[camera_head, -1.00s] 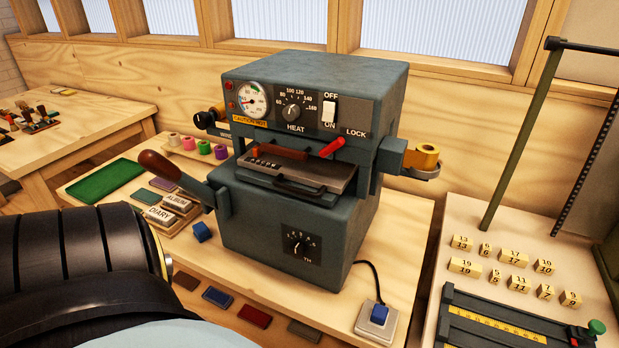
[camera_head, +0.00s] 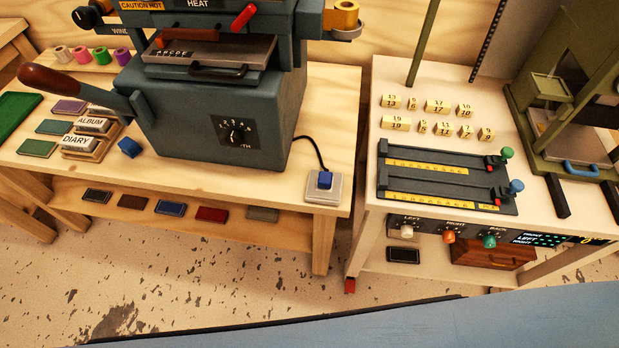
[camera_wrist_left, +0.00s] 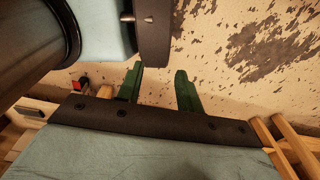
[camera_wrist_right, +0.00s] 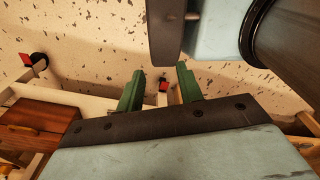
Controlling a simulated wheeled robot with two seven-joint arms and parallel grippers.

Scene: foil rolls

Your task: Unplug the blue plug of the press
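The blue plug (camera_head: 325,179) sits upright in a pale square socket plate (camera_head: 322,194) at the front right corner of the press table. A black cord runs from it back to the grey press (camera_head: 215,110). Neither gripper shows in the head view. My left gripper (camera_wrist_left: 161,80) shows in its wrist view with its two green fingers apart and nothing between them; speckled floor lies behind. My right gripper (camera_wrist_right: 160,72) is also open and empty in its wrist view, with floor and a frame edge beyond it.
A second table (camera_head: 368,225) stands to the right, across a narrow gap, with number blocks and a black ruled fixture (camera_head: 445,180). A small blue block (camera_head: 129,147) lies left of the press. Dark foil pieces lie on the shelf below. Table space around the socket is clear.

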